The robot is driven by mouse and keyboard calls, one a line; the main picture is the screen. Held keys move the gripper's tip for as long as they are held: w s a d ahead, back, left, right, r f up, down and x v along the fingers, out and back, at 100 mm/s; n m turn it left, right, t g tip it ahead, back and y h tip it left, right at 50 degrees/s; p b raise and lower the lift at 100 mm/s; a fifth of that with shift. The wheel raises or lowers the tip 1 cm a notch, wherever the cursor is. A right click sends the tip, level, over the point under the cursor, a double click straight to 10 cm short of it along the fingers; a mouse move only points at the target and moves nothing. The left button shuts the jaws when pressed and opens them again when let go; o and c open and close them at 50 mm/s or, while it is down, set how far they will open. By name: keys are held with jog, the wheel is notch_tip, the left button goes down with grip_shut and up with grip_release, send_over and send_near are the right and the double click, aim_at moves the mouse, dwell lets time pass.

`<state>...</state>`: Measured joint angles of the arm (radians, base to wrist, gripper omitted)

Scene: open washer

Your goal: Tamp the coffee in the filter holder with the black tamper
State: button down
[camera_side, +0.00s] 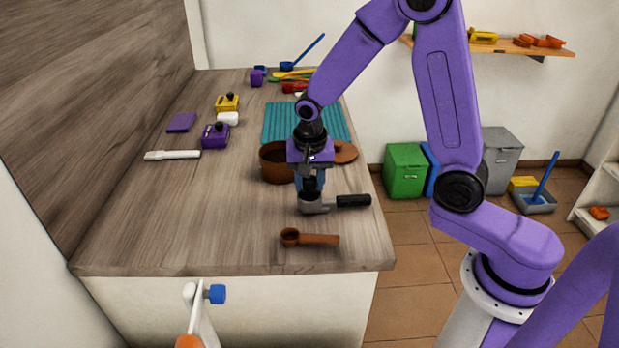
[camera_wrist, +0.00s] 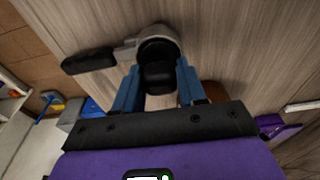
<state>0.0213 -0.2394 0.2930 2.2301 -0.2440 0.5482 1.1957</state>
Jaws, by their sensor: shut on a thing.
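The filter holder (camera_side: 316,206) lies on the counter, a grey metal basket with a black handle (camera_side: 352,201) pointing right. In the wrist view its round basket (camera_wrist: 158,36) is at the top middle, with the handle (camera_wrist: 90,61) to the left. The black tamper (camera_side: 310,188) is upright at the basket; it also shows in the wrist view (camera_wrist: 158,74). My gripper (camera_side: 311,180) points down over the basket, its blue fingers (camera_wrist: 157,86) shut on the tamper. The tamper's base appears to be in or right on the basket. The coffee is hidden.
A brown pot (camera_side: 275,164) stands just behind the filter holder, with a round brown lid (camera_side: 344,152) to its right. A brown scoop (camera_side: 310,238) lies in front. A teal mat (camera_side: 280,120) lies farther back. The counter left of the holder is clear.

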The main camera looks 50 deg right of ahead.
jog(key=shift+f, duration=0.5)
dwell(0.4)
jog(key=c, duration=0.6)
grip_release()
jog(key=shift+o, duration=0.2)
notch_tip(320, 180, up, 17)
jog(key=s+a, duration=0.2)
jog(key=s+f+n, duration=0.4)
jog(key=s+n, duration=0.6)
jog(key=s, duration=0.2)
jog(key=s+f+n+g+y, duration=0.1)
jog(key=s+f+n, duration=0.3)
jog(key=s+n, duration=0.7)
jog(key=shift+s+d+y, duration=0.25)
jog(key=shift+s+y, duration=0.05)
jog(key=shift+s, duration=0.85)
